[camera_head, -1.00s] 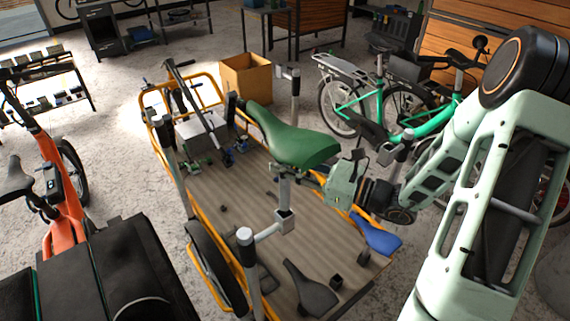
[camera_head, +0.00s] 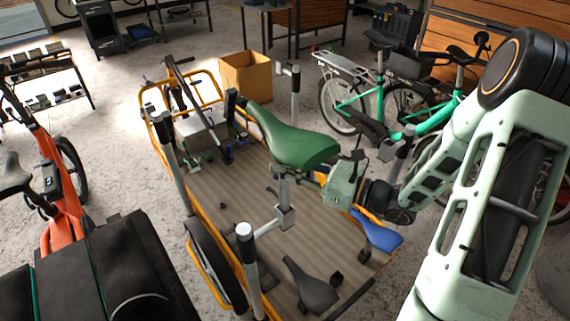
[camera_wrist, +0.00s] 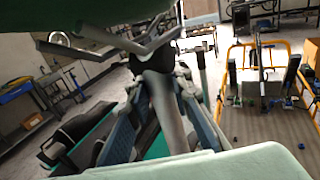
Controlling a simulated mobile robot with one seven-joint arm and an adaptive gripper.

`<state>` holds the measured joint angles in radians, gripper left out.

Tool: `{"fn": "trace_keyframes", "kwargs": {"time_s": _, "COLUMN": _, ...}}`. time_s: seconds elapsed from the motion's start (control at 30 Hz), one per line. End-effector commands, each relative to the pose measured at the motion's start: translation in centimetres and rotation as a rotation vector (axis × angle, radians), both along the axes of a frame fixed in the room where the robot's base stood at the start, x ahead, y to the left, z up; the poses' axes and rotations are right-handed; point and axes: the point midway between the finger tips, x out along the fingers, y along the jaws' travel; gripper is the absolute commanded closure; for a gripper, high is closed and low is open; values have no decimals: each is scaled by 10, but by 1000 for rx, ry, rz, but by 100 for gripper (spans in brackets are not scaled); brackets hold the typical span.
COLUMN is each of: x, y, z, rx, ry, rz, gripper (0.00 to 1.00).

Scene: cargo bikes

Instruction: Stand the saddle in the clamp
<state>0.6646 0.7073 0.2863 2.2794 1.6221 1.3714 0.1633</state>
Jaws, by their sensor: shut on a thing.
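The green saddle (camera_head: 292,139) is upright and level, and its metal post (camera_head: 284,188) points down. In the head view the post's lower end overlaps the grey clamp block (camera_head: 287,216), which sits on an arm from a black-topped stand; I cannot tell whether the post is inside it or just in front or above. My gripper (camera_head: 318,178) is shut just under the saddle, to the right of the post. In the wrist view the saddle's dark green underside (camera_wrist: 60,12) fills the top and the post (camera_wrist: 168,112) runs down between the fingers. The clamp is not clear there.
The stand (camera_head: 245,255) rises at the near side of the wooden deck (camera_head: 235,205). A black saddle (camera_head: 313,288) and a blue saddle (camera_head: 377,234) lie on the deck's near right. A cardboard box (camera_head: 245,78) stands behind. A green bike (camera_head: 400,115) is at right, an orange one (camera_head: 60,205) at left.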

Motion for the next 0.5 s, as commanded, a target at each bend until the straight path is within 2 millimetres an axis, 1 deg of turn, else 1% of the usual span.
{"fn": "trace_keyframes", "kwargs": {"time_s": 0.5, "x": 0, "y": 0, "z": -10, "rx": 2, "ry": -2, "rz": 1, "gripper": 100}}
